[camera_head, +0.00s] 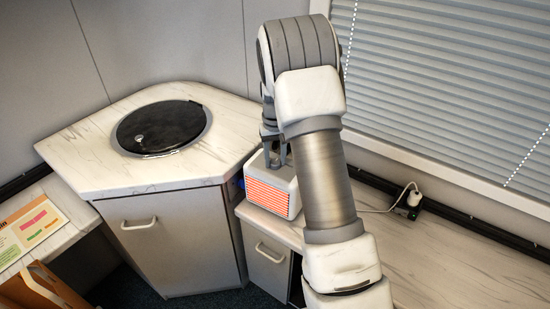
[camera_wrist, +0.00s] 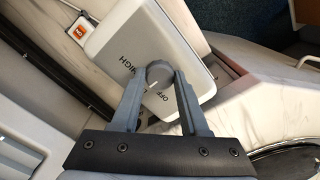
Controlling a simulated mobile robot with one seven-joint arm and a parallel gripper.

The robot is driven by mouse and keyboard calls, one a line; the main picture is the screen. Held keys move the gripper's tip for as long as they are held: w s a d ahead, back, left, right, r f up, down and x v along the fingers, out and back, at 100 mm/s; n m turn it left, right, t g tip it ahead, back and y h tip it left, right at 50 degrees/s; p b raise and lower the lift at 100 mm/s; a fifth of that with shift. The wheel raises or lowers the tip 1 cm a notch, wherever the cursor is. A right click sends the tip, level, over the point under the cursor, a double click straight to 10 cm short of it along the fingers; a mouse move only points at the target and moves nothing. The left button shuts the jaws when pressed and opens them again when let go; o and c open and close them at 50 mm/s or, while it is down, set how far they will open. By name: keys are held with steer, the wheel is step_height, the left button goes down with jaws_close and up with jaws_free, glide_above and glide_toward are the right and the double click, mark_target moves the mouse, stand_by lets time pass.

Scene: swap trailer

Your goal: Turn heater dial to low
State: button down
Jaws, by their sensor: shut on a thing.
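The heater (camera_head: 272,188) is a small white box with a glowing orange striped front. It stands on the marble-patterned counter beside the corner cabinet. In the wrist view the heater's top (camera_wrist: 135,45) shows the words OFF and HIGH beside a round grey dial (camera_wrist: 159,74). My gripper (camera_wrist: 158,78) is above the heater's top, with its two fingers on either side of the dial, shut on it. A pale pointer line on the dial lies near the OFF lettering; its exact setting is hard to read. In the head view my gripper (camera_head: 275,155) is partly hidden by my arm, and the dial is hidden.
A corner cabinet (camera_head: 175,240) with a round black lid (camera_head: 160,127) stands left of the heater. A white plug (camera_head: 413,198) with a cable sits at the right by the window blinds (camera_head: 450,90). The counter right of my arm is clear.

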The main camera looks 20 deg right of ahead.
mark_target(275, 162)
steer(key=shift+c, duration=2)
jaws_free()
step_height(275, 162, up, 17)
steer(key=p, duration=0.1)
steer(key=shift+r, duration=0.2)
